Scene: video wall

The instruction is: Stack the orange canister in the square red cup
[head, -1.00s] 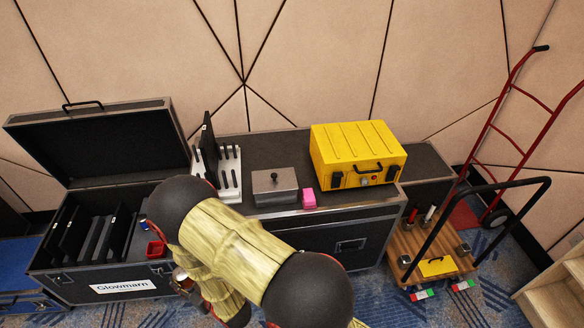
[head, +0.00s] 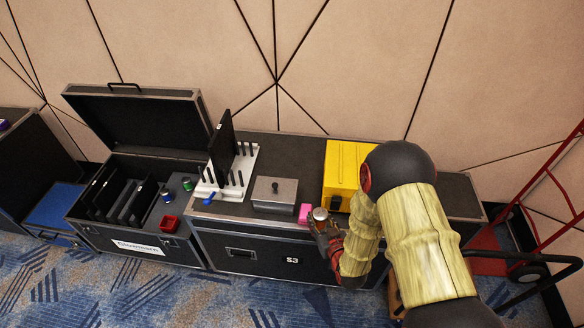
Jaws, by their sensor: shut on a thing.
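The square red cup (head: 170,223) sits upright and open on the dark case top at the left, near its front edge. My gripper (head: 324,226) is in front of the long case, just right of a pink block, far to the right of the cup. It is shut on a small canister (head: 320,214) with a round pale lid, which I take for the orange canister. The canister's side is mostly hidden by the fingers, so its colour is hard to tell now. I cannot tell if it touches the pink block.
A white rack (head: 236,180), a grey lidded box (head: 275,194), the pink block (head: 304,213) and a yellow case (head: 345,167) occupy the long case. An open lid (head: 140,115) rises at left.

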